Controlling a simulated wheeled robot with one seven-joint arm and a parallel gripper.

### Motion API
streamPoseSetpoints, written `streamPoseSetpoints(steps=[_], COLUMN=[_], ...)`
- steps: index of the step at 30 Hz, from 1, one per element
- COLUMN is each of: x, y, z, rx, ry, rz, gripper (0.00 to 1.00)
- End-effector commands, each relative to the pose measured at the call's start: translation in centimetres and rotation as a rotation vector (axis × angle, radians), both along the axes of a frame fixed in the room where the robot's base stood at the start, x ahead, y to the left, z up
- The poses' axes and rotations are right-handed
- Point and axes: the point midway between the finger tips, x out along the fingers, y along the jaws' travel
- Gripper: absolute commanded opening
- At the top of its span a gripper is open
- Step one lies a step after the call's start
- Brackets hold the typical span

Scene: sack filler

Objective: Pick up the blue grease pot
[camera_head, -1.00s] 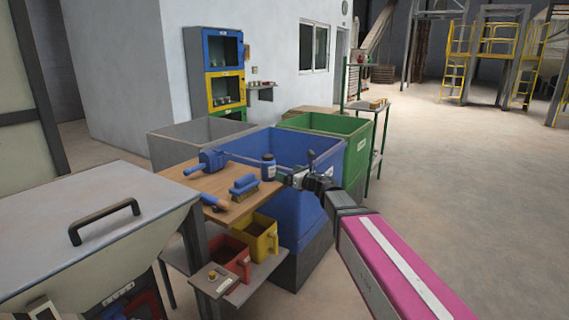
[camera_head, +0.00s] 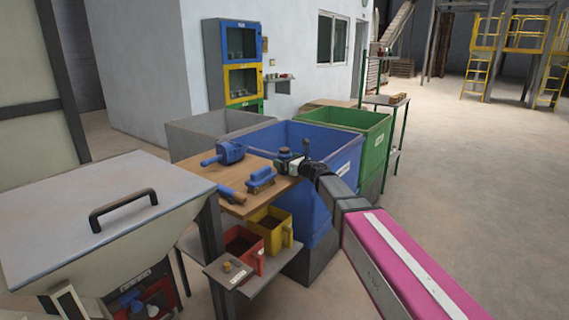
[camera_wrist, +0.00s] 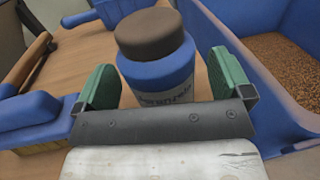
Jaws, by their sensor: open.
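The blue grease pot (camera_wrist: 158,75) has a brown lid and a pale label band. It stands upright on the wooden table top (camera_head: 240,208) near its right edge. In the wrist view it sits between the two green fingers of my gripper (camera_wrist: 165,85), with a finger on each side. My gripper is open, and I cannot tell whether either finger touches the pot. In the head view the pot (camera_head: 284,154) is mostly hidden by my gripper (camera_head: 289,165).
A blue brush (camera_head: 261,178) lies left of the pot. A large blue bin (camera_head: 318,215) stands right against the table. Red (camera_head: 245,245) and yellow (camera_head: 272,225) boxes sit on a lower shelf.

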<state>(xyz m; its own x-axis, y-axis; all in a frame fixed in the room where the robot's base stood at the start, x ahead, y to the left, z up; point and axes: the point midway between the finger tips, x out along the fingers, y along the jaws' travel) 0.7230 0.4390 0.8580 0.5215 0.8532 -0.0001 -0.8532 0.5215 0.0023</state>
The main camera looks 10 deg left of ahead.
Motion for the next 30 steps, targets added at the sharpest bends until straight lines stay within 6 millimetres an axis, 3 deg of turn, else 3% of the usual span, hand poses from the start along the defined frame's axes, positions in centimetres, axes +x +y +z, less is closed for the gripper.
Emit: streamPoseSetpoints(steps=[3,9,15,30], x=[0.7,0.6,0.5,0.5], y=[0.9,0.9,0.9,0.9], z=[0.0,0.0,0.0,1.1], rx=[0.0,0.001,0.001,0.001], ry=[0.0,0.001,0.001,-0.001], rz=[-0.001,-0.001,-0.001,0.0], gripper=[0.97,0.97,0.34,0.34])
